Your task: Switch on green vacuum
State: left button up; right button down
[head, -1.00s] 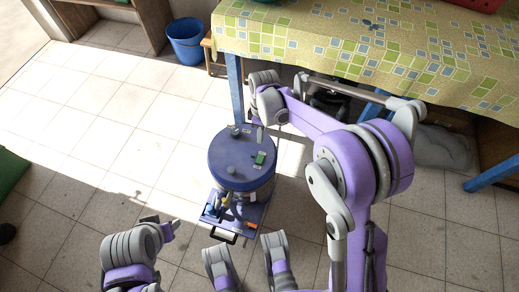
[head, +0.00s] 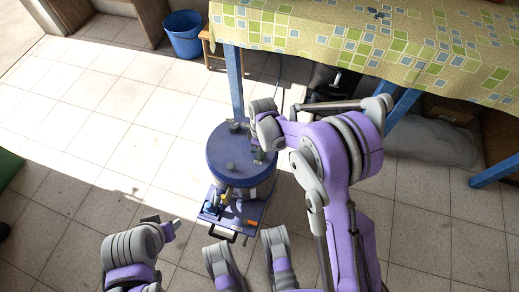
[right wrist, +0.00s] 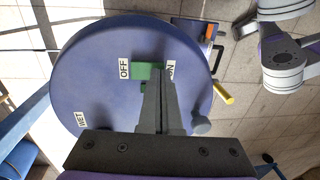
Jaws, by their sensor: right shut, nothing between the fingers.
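The vacuum (head: 228,160) is a blue drum with a dark blue lid on the floor; its body does not look green. In the right wrist view its lid (right wrist: 95,75) carries a green switch (right wrist: 146,71) between an OFF label (right wrist: 125,69) and a partly hidden ON label (right wrist: 171,70). My right gripper (head: 257,152) is shut and empty over the lid at the switch, largely hiding it in the head view. Its fingers (right wrist: 160,90) overlap the switch's lower edge; I cannot tell whether they touch. My left gripper (head: 172,228) is at lower left, away from the vacuum; its jaw opening is unclear.
A blue platform with a black handle (head: 222,234) juts from the vacuum's front. A table with a patterned cloth (head: 340,35) stands behind, its blue leg (head: 235,85) close to the drum. A blue bucket (head: 184,35) is at the back. Tiled floor at left is free.

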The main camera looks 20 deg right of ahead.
jog(key=shift+s+f, duration=0.1)
jog(key=shift+f, duration=0.2)
jog(key=shift+r, duration=0.1)
jog(key=shift+w+d+r, duration=0.2)
jog(key=shift+w+d, duration=0.2)
jog(key=shift+w, duration=0.3)
jog(key=shift+r, duration=0.1)
